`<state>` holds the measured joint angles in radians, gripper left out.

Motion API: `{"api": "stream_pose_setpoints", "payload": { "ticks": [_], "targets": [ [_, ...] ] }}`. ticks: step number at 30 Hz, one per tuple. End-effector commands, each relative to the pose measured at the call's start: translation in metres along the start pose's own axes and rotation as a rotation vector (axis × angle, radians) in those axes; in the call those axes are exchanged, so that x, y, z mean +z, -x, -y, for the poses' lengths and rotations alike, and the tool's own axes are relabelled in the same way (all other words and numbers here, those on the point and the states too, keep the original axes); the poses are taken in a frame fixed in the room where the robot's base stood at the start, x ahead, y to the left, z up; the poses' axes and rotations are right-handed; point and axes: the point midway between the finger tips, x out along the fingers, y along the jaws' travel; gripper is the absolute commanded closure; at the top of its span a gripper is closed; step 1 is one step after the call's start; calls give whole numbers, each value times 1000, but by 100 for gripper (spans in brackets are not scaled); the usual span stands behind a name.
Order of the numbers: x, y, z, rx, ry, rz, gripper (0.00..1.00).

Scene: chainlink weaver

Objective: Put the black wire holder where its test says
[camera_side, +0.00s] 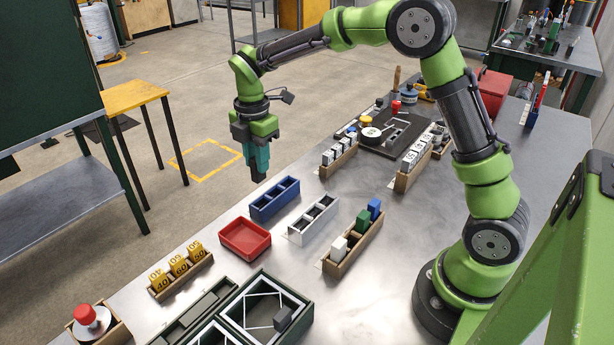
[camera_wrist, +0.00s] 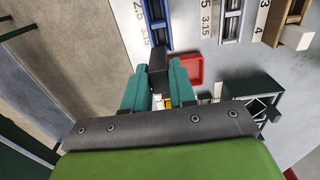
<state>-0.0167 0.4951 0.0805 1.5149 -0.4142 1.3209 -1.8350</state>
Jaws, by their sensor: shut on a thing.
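My gripper (camera_side: 258,168) has teal fingers and is shut on the black wire holder (camera_side: 259,176). It holds it in the air beyond the blue tray, near the table's far left edge. In the wrist view the black wire holder (camera_wrist: 157,66) sits between the teal fingertips. The wrist view shows labels 2.5 and 3.15 beside the trays.
A red tray (camera_side: 245,252) stands in front of the blue tray. Yellow numbered tags (camera_side: 179,267) stand in a wooden rack. An open green case (camera_side: 265,309) holds a dark grey block. A dark board (camera_side: 390,137) with instruments lies at the back between two wooden racks of white blocks.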

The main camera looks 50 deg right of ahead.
Motion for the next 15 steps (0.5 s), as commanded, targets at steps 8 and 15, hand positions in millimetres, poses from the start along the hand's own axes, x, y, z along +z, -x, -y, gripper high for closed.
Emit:
{"api": "stream_pose_setpoints", "payload": {
  "ticks": [8, 15],
  "targets": [
    [0, -19, 1, -2, -1, 0, 100],
    [0, -43, 1, -1, 0, 0, 100]
  ]
}}
